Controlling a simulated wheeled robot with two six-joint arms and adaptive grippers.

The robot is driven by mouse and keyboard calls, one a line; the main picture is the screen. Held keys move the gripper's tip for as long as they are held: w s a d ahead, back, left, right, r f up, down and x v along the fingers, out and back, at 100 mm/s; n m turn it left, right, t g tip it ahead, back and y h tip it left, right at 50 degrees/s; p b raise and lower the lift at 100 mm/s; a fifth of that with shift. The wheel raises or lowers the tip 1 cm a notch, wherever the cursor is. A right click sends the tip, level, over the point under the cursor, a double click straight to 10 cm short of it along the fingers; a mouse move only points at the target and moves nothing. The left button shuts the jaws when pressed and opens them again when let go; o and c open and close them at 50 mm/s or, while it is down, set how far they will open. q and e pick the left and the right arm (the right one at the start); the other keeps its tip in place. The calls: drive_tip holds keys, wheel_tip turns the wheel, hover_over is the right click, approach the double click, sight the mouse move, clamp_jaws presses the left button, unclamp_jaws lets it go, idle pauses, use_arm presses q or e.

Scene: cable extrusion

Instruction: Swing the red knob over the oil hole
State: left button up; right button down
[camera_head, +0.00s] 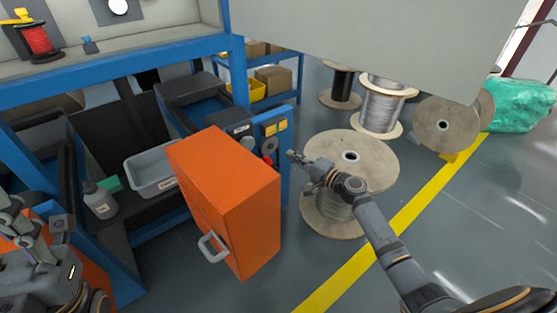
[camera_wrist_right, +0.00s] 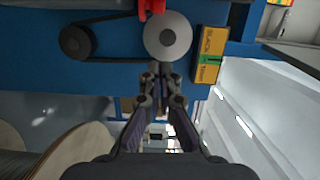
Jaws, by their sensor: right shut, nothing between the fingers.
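The red knob (camera_head: 267,160) shows as a small red patch beside the orange cabinet's top edge, on the blue machine panel (camera_head: 273,124). In the right wrist view a red part (camera_wrist_right: 153,9) stands at the top edge, cut off by the frame. My right gripper (camera_head: 292,156) is shut and empty, just right of the panel. In the right wrist view its fingertips (camera_wrist_right: 161,68) lie just below a silver disc (camera_wrist_right: 168,36), and the red part is above them. I cannot make out the oil hole. My left gripper (camera_head: 12,212) is at the left edge, partly cut off.
The orange cabinet (camera_head: 228,202) stands close to the left of my right gripper. A belt pulley (camera_wrist_right: 76,42) and a yellow label (camera_wrist_right: 209,55) flank the disc. A grey bin (camera_head: 153,184) sits left.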

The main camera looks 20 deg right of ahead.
sight(263, 160)
drive_tip(key=shift+x, duration=1.1)
drive_tip(key=a, duration=0.2)
drive_tip(key=s+a, duration=0.1)
drive_tip(key=a, duration=0.1)
drive_tip(key=shift+s+a+m+t+h+p, duration=0.1)
drive_tip(key=shift+s+m+t+h+p, duration=0.15)
drive_tip(key=shift+p, duration=0.2)
drive_tip(key=shift+s+a+m+t+h+p, duration=0.15)
drive_tip(key=shift+m+t+h+p, duration=0.1)
drive_tip(key=shift+m+h+p, duration=0.15)
